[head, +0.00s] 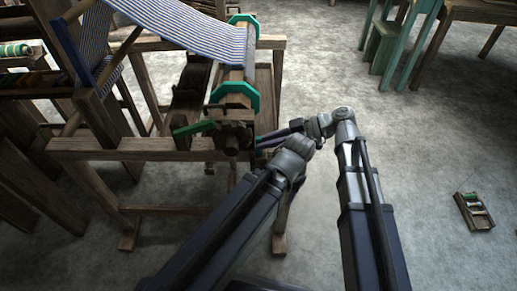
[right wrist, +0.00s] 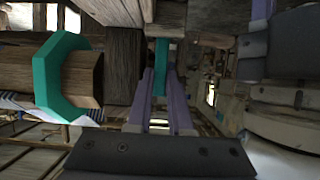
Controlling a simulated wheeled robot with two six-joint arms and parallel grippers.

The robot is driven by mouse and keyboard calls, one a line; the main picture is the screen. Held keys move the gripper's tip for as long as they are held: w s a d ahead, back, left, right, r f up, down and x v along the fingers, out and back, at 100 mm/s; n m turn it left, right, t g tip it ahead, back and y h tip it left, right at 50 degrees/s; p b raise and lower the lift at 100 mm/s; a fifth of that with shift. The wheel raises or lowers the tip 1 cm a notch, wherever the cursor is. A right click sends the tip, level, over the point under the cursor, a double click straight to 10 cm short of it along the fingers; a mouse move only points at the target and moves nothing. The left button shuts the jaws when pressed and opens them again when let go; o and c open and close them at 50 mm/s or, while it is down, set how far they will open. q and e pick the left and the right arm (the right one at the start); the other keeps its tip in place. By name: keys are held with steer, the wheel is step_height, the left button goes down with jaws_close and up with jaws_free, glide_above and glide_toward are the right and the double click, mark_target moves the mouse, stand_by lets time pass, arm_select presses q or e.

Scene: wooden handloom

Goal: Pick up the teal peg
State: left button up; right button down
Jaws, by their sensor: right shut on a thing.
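The teal peg (right wrist: 161,68) is a small upright bar in the right wrist view. The purple fingers of my right gripper (right wrist: 161,80) are shut on it, one on each side. A dark wooden part of the loom is close behind the peg. In the head view my right gripper (head: 264,137) reaches left to the loom's front corner; I cannot make out the peg there. My left arm ends close by, below the right one. A dark gripper body with a purple finger, seemingly my left gripper (right wrist: 262,12), shows at upper right in the right wrist view; its opening cannot be judged.
The wooden loom (head: 170,155) fills the left, with striped cloth (head: 190,32), teal octagonal flanges (head: 236,92) and a green handle (head: 194,129). A small wooden tray (head: 462,205) lies on the floor at right. A teal stool (head: 383,45) stands at the back. The floor between is clear.

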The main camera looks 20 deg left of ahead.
steer(key=shift+r, duration=0.25)
stand_by(0.4)
step_height(320, 180, up, 18)
steer(key=p, duration=1.8)
steer(key=shift+f, duration=0.2)
